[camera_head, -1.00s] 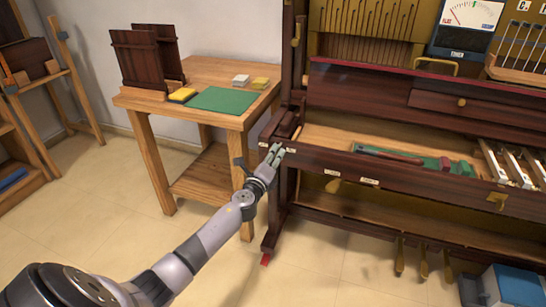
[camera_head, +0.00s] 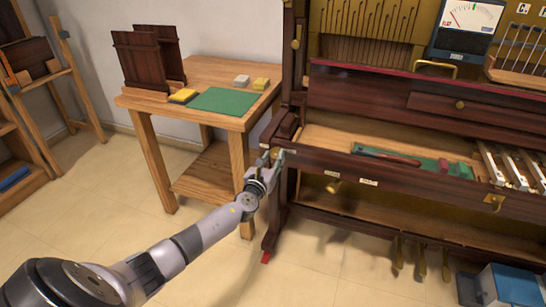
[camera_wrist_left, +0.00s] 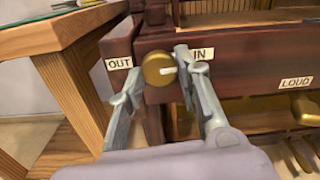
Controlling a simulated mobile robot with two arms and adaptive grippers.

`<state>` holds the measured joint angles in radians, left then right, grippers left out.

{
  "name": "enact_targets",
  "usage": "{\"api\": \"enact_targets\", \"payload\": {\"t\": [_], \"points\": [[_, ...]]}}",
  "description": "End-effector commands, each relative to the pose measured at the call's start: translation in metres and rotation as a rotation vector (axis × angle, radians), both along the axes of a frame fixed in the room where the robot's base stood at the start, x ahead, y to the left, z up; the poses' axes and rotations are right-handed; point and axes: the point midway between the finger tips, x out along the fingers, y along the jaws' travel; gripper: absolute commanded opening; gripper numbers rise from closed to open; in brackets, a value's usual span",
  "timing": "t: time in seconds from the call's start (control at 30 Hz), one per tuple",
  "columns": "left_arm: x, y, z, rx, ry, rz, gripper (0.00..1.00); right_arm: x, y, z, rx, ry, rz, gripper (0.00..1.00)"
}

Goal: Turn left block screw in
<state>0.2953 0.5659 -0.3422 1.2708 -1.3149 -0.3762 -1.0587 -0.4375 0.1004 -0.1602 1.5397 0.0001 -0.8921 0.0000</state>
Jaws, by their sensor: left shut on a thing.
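The left block screw (camera_wrist_left: 157,69) is a round brass knob on the front of the dark wood block, with a white mark on its face reaching right. An OUT label (camera_wrist_left: 119,63) is at its left and an IN label (camera_wrist_left: 201,53) at its upper right. My left gripper (camera_wrist_left: 155,75) has one finger on each side of the knob and is shut on it. In the head view, my left gripper (camera_head: 274,157) is at the left front corner of the piano (camera_head: 330,158), where the knob is too small to make out. My right gripper is not in view.
A wooden table (camera_head: 210,70) with a green mat (camera_head: 224,101) stands left of the piano. A LOUD label (camera_wrist_left: 296,82) and a brass lever (camera_wrist_left: 305,108) are to the right below the knob. Open floor lies in front.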

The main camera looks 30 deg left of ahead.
Motion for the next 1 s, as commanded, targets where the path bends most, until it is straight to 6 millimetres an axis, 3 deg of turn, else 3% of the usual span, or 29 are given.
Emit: {"api": "enact_targets", "payload": {"t": [0.3,0.83,0.87,1.0], "points": [[-0.001,-0.001,-0.002,0.109,0.031,-0.002,0.03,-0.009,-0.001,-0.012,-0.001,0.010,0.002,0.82],[-0.001,0.000,-0.003,0.129,0.036,-0.002,0.03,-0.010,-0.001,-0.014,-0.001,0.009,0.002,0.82],[-0.001,0.000,-0.003,0.129,0.036,-0.002,0.33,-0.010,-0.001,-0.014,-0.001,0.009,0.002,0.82],[-0.001,0.000,-0.002,0.129,0.034,-0.001,0.42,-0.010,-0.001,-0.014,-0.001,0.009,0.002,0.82]]}}
